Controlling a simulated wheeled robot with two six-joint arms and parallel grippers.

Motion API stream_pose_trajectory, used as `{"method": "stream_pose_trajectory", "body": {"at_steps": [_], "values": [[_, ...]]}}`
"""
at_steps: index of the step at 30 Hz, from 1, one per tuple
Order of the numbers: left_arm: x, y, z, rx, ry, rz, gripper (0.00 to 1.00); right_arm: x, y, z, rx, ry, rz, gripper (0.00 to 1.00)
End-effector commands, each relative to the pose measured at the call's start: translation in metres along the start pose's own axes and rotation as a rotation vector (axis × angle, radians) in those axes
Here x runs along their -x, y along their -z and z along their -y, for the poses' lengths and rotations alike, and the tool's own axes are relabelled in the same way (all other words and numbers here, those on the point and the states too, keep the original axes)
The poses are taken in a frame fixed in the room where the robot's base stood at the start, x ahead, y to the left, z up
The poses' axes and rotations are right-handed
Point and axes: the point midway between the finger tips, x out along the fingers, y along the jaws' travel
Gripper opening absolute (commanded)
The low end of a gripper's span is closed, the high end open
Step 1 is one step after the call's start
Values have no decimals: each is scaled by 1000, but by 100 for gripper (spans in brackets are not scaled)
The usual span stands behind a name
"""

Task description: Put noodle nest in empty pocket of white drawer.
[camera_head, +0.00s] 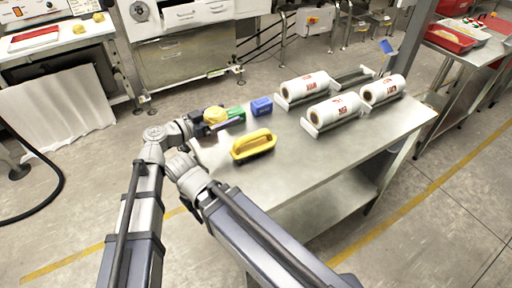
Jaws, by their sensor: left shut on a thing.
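My left gripper (205,119) is shut on the yellow noodle nest (214,114), at the far left corner of the steel table (300,165). A green item lies right beside the nest; whether they touch, I cannot tell. No empty pocket can be made out there. No right gripper fingers can be seen.
On the table are a blue box (261,106), a yellow-handled brush (253,145) and several white film rolls (333,108) on holders. The table's front right is bare. A bench at the upper left holds a red tray (35,38) and yellow pieces (98,17).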

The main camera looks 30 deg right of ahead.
Motion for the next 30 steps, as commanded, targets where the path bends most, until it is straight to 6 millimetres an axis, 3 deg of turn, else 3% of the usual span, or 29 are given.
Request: {"method": "stream_pose_trajectory", "body": {"at_steps": [8, 19, 30], "values": [[-2, -10, 0, 0, -1, 0, 31, -10, 1, 1, 0, 0, 0, 50], [-9, -61, 0, 0, 0, -1, 31, -62, 4, 6, 0, 0, 0, 50], [-11, -72, 0, 0, 0, 0, 31, -73, 4, 7, 0, 0, 0, 50]]}}
